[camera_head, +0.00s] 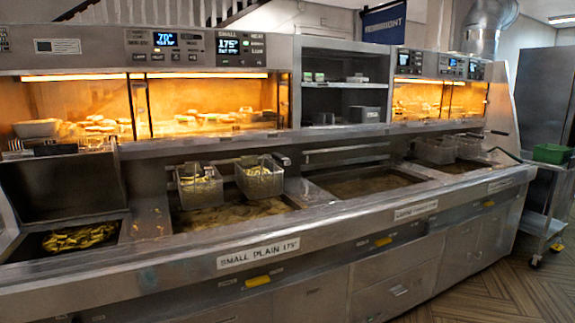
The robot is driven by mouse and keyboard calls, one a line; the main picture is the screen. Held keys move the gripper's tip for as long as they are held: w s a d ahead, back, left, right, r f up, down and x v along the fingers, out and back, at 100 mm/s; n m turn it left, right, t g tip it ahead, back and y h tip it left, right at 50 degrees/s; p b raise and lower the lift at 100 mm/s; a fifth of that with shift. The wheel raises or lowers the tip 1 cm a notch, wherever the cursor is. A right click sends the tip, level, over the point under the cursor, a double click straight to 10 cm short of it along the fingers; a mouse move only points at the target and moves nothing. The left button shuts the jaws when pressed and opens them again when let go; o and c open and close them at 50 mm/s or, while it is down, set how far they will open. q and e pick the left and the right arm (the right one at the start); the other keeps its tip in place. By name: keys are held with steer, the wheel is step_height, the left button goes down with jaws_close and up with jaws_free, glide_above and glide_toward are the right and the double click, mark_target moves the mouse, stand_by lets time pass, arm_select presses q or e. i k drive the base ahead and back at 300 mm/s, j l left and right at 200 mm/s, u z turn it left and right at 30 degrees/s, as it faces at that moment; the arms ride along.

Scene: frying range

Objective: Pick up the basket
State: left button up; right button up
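Two wire baskets hang side by side over the left fryer vat, the left one (200,191) and the right one (260,181). Both hold yellowish pieces of food, and both hang by the back ledge of the vat. Two more wire baskets, one (434,151) beside another (466,147), hang at the back of the range further right; their contents are too small to tell. Neither of my grippers is in view.
The left fryer vat (225,215) and the middle vat (365,185) hold brownish oil. A bin of yellow food (80,237) is at the left. Lit warming cabinets (205,105) stand above the back. A metal cart with a green tray (552,153) stands at the right on open floor.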

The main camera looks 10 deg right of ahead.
mark_target(257, 178)
steer(key=i+l+u, duration=0.45)
steer(key=i+l, duration=0.45)
steer(key=i, duration=0.1)
